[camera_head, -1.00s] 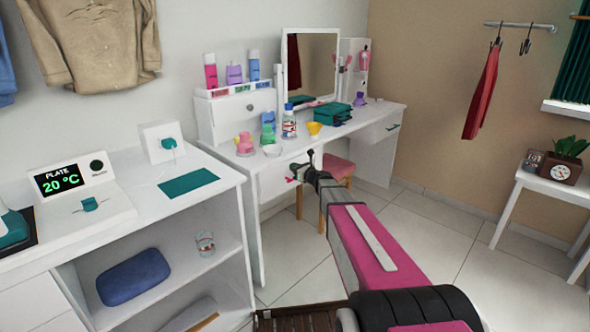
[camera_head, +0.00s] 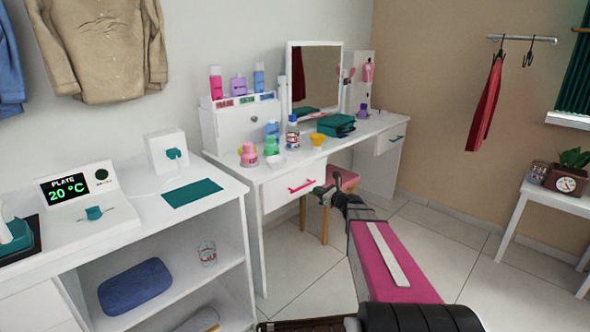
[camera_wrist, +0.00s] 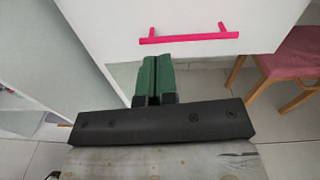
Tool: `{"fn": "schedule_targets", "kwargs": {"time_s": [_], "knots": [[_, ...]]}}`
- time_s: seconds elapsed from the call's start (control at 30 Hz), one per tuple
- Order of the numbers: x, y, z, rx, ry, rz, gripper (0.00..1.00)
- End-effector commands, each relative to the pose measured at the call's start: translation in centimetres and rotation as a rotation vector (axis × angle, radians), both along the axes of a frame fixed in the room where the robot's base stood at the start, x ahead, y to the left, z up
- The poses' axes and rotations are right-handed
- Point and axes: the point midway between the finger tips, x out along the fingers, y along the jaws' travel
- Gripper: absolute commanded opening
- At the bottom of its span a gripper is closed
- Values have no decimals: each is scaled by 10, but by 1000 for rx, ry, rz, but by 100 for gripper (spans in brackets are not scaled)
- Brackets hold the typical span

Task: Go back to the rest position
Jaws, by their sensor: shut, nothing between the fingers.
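My gripper (camera_wrist: 153,80) is shut and empty, its green fingers pressed together in the wrist view. It points at the white drawer front (camera_wrist: 185,17) of the dressing table, just below the pink handle (camera_wrist: 189,38), and looks apart from it. In the head view my gripper (camera_head: 322,193) is small, to the right of the pink handle (camera_head: 302,186). The drawer looks closed. My arm reaches from the bottom right of the head view toward the dressing table (camera_head: 345,141).
A stool (camera_head: 343,178) stands under the dressing table, close to my gripper. A white shelf unit (camera_head: 222,181) with a plate control (camera_head: 68,187) is at left. A side table (camera_head: 553,202) stands at right.

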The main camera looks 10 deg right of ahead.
Motion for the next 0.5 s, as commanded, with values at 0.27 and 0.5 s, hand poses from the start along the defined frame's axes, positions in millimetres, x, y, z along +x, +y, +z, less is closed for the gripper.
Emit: {"fn": "schedule_targets", "kwargs": {"time_s": [0.27,0.5], "knots": [[-63,54,-35,-493,-111,264,0],[-137,81,-78,-1000,-264,645,0]]}}
